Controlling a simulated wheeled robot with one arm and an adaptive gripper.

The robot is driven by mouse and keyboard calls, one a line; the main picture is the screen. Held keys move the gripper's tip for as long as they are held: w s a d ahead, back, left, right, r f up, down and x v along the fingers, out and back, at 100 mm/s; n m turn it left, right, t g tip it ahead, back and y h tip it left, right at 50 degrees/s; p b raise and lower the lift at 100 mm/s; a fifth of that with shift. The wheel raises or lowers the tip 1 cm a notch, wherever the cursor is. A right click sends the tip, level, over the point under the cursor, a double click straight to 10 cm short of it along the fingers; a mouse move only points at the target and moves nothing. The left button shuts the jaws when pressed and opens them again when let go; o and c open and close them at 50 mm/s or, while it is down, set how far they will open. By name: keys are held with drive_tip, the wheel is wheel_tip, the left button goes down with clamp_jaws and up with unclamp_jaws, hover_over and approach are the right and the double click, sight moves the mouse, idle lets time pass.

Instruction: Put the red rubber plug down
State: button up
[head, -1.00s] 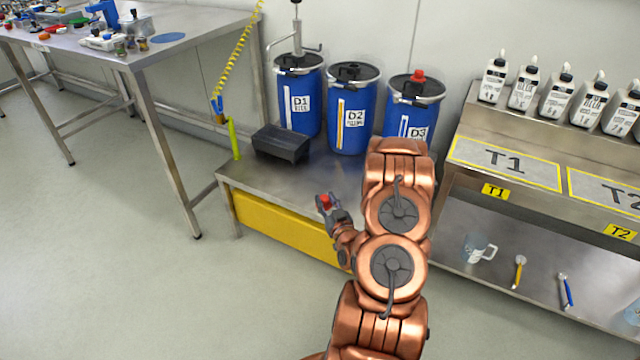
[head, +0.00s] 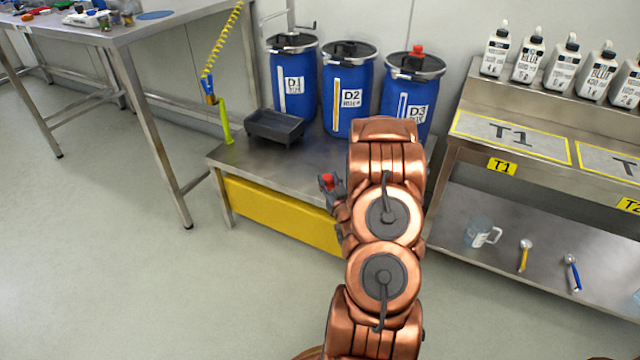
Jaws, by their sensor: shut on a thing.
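The red rubber plug (head: 327,181) is a small red piece held in my gripper (head: 329,186). My gripper is shut on it, above the front part of the low steel bench (head: 230,158). My copper-coloured arm hides part of the bench to the right of the gripper. I cannot tell how high the plug is above the bench top. Another red plug-like piece (head: 417,50) sits on top of drum D3 (head: 400,105).
Blue drums D1 (head: 292,75) and D2 (head: 346,75) stand at the back of the bench. A black tray (head: 275,128) and a yellow-green upright (head: 225,122) are at its left. The bench top between tray and gripper is clear. Shelving with bottles (head: 495,50) is at right.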

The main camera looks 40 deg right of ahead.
sight(329, 185)
drive_tip(key=shift+w+d+f+b, duration=0.1)
drive_tip(key=shift+w+f+b, duration=0.2)
drive_tip(key=shift+b, duration=0.2)
drive_tip(key=w+b, duration=0.1)
drive_tip(key=w+d+f+b, duration=0.1)
drive_tip(key=b, duration=0.1)
drive_tip(key=shift+d+f+b, duration=0.1)
drive_tip(key=shift+f+b, duration=0.05)
drive_tip(key=shift+b, duration=0.15)
drive_tip(key=w, duration=0.1)
drive_tip(key=w+d, duration=0.1)
drive_tip(key=f, duration=0.1)
drive_tip(key=shift+w+d, duration=0.25)
drive_tip(key=shift+w, duration=0.15)
drive_tip(key=w+f+b, duration=0.1)
drive_tip(key=w+d+f, duration=0.1)
drive_tip(key=shift+w+d+f+b, duration=0.2)
drive_tip(key=shift+w+f+b, duration=0.1)
drive_tip(key=shift+w+b, duration=0.1)
drive_tip(key=shift+w+d, duration=0.1)
drive_tip(key=shift+f, duration=0.1)
drive_tip(key=o, duration=1)
drive_tip(key=shift+o, duration=0.2)
